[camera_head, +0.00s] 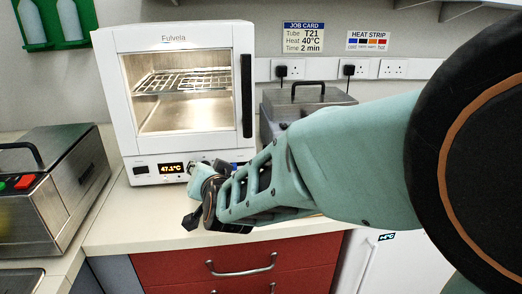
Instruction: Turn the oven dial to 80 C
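The white oven (118,110) stands on the bench, its door shut and its lit inside showing wire racks. Its small display (172,168) at the lower front reads 47.1 °C in orange. My gripper (210,168) is in front of the lower right part of the oven's control panel, just right of the display. My wrist and forearm cover much of that area. The dial cannot be made out, and whether my gripper touches it is hidden. The fingers are too small and covered to tell whether they are open or shut.
A metal lidded box with red and green buttons (40,190) stands left; another lidded metal box (310,98) stands right of the oven. Red drawers (190,268) are below. Bench is clear before the oven's left front.

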